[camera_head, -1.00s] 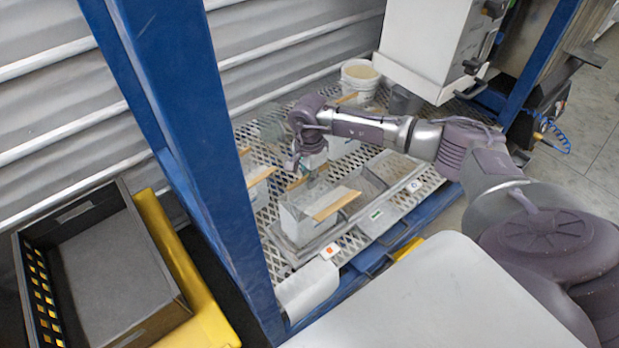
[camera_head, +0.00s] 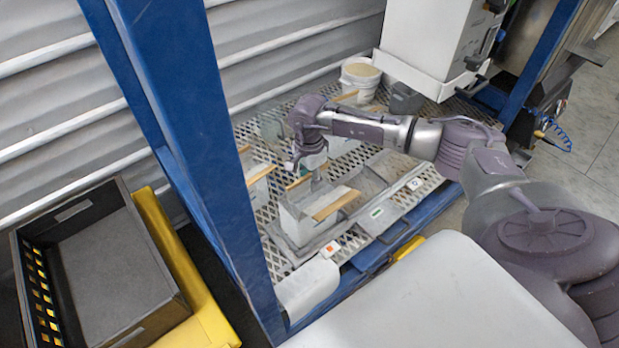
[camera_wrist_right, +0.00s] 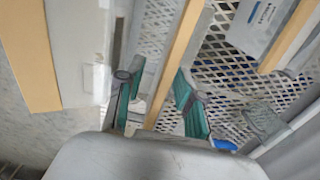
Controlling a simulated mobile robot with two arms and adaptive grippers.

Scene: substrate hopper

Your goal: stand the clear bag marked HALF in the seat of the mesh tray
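Clear bags with wooden top strips stand on the mesh deck. One bag (camera_head: 295,222) is at the front, with its strip (camera_head: 337,203) on top; another (camera_head: 258,187) is at the left. I cannot read HALF on any of them. A shallow grey tray (camera_head: 408,182) lies on the mesh to the right of the front bag. My right gripper (camera_head: 309,172) points down behind the front bag. In the right wrist view its green-padded fingers (camera_wrist_right: 158,103) are apart, with a wooden strip (camera_wrist_right: 180,55) running between them; contact is unclear. My left gripper is not in view.
A blue post (camera_head: 190,130) stands left of the deck. A white bucket (camera_head: 360,76) and a grey cup (camera_head: 405,98) are at the back, beside a white hopper box (camera_head: 425,40). A black crate (camera_head: 100,270) is at the lower left. Bare mesh (camera_head: 430,180) shows at the right.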

